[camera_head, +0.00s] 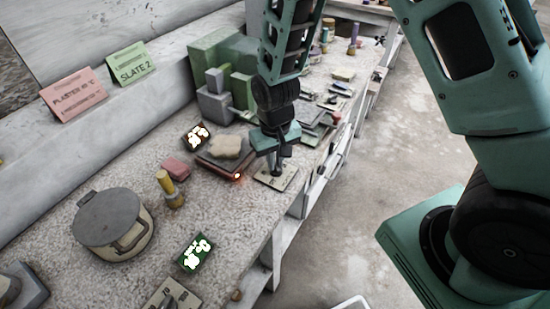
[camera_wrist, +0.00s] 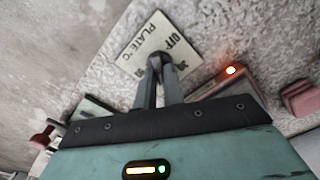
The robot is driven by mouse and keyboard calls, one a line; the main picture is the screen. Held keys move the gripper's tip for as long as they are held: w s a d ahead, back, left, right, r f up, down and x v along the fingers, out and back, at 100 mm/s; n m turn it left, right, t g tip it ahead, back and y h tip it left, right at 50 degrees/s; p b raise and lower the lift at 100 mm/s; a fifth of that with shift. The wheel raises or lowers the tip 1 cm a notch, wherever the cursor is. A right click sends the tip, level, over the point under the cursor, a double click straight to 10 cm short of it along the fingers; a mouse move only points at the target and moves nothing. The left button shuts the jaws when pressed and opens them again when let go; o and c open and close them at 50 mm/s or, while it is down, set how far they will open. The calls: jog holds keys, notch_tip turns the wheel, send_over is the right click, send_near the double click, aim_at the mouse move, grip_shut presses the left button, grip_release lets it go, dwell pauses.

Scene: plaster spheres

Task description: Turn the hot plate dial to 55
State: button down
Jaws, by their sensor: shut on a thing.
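The dial's pale panel (camera_head: 287,182) lies on the bench top near its front edge. In the wrist view the panel (camera_wrist: 138,42) reads "PLATE °C", "OFF" and some numbers. My gripper (camera_head: 276,168) points down over the panel. In the wrist view my gripper (camera_wrist: 160,64) is shut on the small dark dial (camera_wrist: 156,60), which the fingers mostly cover. The setting is not readable.
A lidded pot (camera_head: 108,217), a yellow-handled brush (camera_head: 169,187) and a pink block (camera_head: 176,168) stand to the left. A second dial panel (camera_head: 170,296) lies at the near edge. Grey and green blocks (camera_head: 217,75) are behind. Tools crowd the bench's far end.

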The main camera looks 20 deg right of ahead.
dwell(0.4)
jog(key=c, duration=1.5)
grip_release()
jog(key=shift+r, duration=0.1)
notch_tip(320, 180, up, 17)
jog(key=shift+r+b, duration=0.15)
jog(key=shift+b, duration=0.2)
jog(key=s+a+n, duration=0.2)
jog(key=s+n, duration=0.1)
jog(key=s, duration=0.7)
jog(key=s+a+n, duration=0.3)
jog(key=s+n, duration=0.1)
jog(key=s, duration=0.7)
jog(key=shift+a+r+y, duration=0.3)
jog(key=shift+a, duration=0.05)
